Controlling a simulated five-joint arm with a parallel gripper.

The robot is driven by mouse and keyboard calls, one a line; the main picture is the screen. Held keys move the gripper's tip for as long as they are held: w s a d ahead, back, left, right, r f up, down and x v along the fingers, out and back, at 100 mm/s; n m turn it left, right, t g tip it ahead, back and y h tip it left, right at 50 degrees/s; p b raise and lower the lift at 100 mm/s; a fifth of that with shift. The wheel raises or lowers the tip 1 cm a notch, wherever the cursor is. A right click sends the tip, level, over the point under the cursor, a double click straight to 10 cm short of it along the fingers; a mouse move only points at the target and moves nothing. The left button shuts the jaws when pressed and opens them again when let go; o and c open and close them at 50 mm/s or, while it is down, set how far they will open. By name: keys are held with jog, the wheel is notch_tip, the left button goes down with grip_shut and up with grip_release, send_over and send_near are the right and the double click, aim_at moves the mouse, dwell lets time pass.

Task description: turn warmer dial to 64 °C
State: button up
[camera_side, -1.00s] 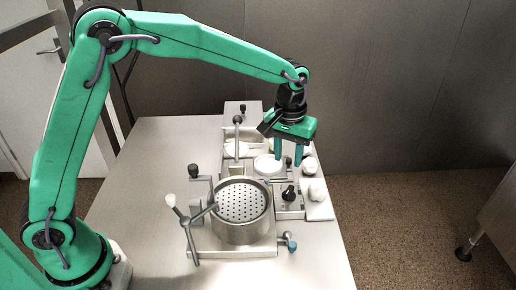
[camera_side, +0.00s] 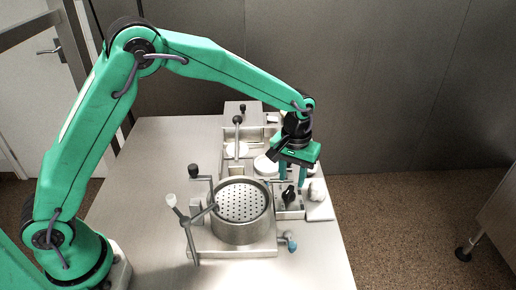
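A small black dial (camera_side: 288,194) sits on a pale panel just right of the perforated basket. It looks like the warmer dial, but any scale or numbers on it are too small to read. My gripper (camera_side: 291,178) points down just above the dial, with its two green fingers apart. Its fingertips are close to the top of the dial; I cannot tell whether they touch it. Nothing shows between the fingers higher up.
A round perforated basket (camera_side: 241,237) with a three-armed handle (camera_side: 189,226) stands left of the dial. A black-knobbed lever (camera_side: 193,171) rises behind it. White lumps (camera_side: 317,192) lie on a board to the right. The table's front left (camera_side: 150,255) is clear.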

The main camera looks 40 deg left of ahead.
aim_at(289, 193)
jog(key=shift+f, duration=1.5)
jog(key=shift+c, duration=0.5)
grip_shut()
